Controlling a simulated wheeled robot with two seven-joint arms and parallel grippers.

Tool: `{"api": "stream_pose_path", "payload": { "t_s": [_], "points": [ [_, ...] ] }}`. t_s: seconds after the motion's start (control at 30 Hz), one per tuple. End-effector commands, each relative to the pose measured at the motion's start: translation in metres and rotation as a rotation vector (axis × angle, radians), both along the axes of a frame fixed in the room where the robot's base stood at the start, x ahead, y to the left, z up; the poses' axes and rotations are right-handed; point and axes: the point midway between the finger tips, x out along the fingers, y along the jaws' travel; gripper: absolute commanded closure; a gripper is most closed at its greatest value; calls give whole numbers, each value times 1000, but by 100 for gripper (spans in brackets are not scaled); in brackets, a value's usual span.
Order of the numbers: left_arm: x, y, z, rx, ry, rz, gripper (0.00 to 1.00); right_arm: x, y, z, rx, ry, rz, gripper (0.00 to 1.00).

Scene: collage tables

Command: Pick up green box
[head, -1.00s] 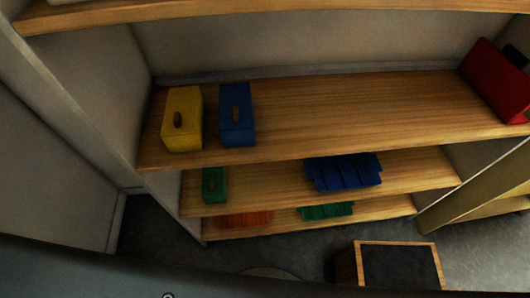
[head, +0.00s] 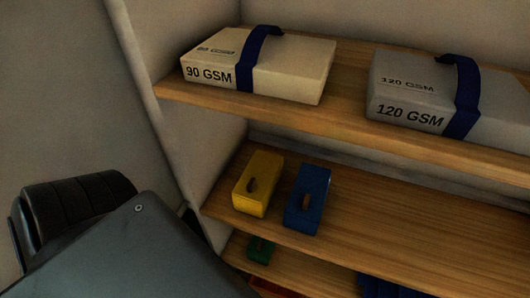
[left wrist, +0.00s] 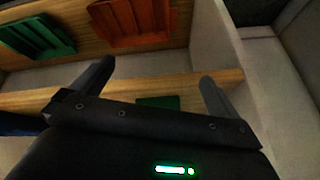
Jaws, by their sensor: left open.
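The green box (head: 261,249) is small and sits at the left end of the shelf below the yellow and blue boxes, its lower part near the arm casing in the head view. In the left wrist view a green patch (left wrist: 158,102), probably this box, shows between the fingers just past the gripper body, mostly hidden by it. My left gripper (left wrist: 155,85) is open and empty, its two dark fingers spread in front of a wooden shelf edge. The left gripper itself does not show in the head view. My right gripper is in neither view.
A yellow box (head: 257,184) and a blue box (head: 307,199) stand on the shelf above. Packs marked 90 GSM (head: 290,70) and 120 GSM (head: 415,95) lie on the top shelf. Green (left wrist: 38,35) and orange (left wrist: 128,22) trays lie on another shelf. A side wall (head: 165,100) bounds the left.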

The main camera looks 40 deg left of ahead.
Motion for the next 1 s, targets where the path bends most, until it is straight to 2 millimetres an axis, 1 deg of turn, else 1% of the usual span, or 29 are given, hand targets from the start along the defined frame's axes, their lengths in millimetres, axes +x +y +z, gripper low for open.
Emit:
{"api": "stream_pose_path", "payload": {
  "t_s": [0.03, 0.1, 0.2, 0.3, 0.37, 0.47, 0.57, 0.67, 0.9, 1.0],
  "points": [
    [13, -4, 30, -23, -36, 49, 0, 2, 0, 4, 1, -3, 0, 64],
    [25, -6, 60, -53, -66, 121, 0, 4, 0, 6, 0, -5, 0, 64],
    [32, -7, 90, -98, -83, 210, 0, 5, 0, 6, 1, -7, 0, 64],
    [35, -7, 107, -130, -84, 274, 0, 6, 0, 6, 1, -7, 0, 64],
    [34, -6, 111, -142, -78, 300, 0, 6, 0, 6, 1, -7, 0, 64],
    [33, -6, 111, -147, -71, 314, 0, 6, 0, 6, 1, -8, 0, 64],
    [39, -3, 111, -145, -73, 313, 0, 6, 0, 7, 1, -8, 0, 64],
    [54, 2, 112, -143, -75, 312, 0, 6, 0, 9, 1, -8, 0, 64],
    [104, 20, 112, -143, -75, 312, 0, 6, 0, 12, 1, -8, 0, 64],
    [119, 25, 111, -143, -73, 312, 0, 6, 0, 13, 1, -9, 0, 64]
  ]
}}
